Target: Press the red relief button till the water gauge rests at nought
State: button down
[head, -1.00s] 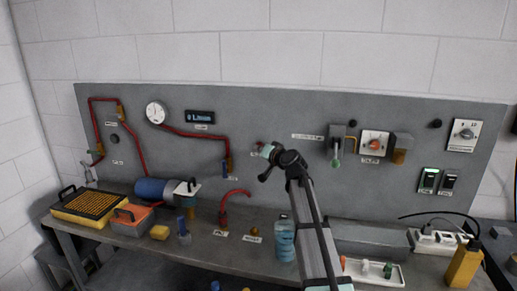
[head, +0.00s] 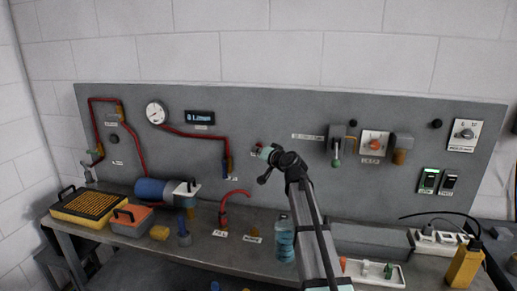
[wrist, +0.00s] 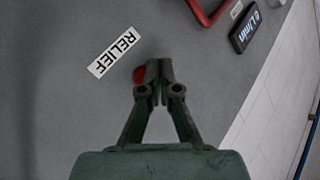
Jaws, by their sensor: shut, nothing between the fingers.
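The red relief button (wrist: 140,76) shows in the wrist view beside the RELIEF label (wrist: 117,51), partly hidden behind a fingertip. My gripper (wrist: 153,70) is shut and empty, its tips at the button. I cannot tell whether they press it. In the head view my gripper (head: 264,153) is at the panel, with a bit of red by its tip. The round white gauge (head: 156,113) is on the panel's upper left, joined to red pipe. Its needle is too small to read surely. The display (head: 200,117) beside it appears to read 0 L/min.
The grey panel (head: 290,110) carries red pipes, an orange-red knob (head: 375,145) and switches (head: 428,180). The bench below holds a blue cylinder (head: 150,189), a yellow-topped case (head: 92,205), a blue bottle (head: 285,240) and a white tray (head: 350,266). The panel around my gripper is mostly bare.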

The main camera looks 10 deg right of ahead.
dwell(0.3)
jog(key=s, duration=0.1)
jog(key=s+a, duration=0.1)
jog(key=s, duration=0.1)
jog(key=s+a, duration=0.1)
jog(key=shift+s, duration=0.25)
dwell(0.6)
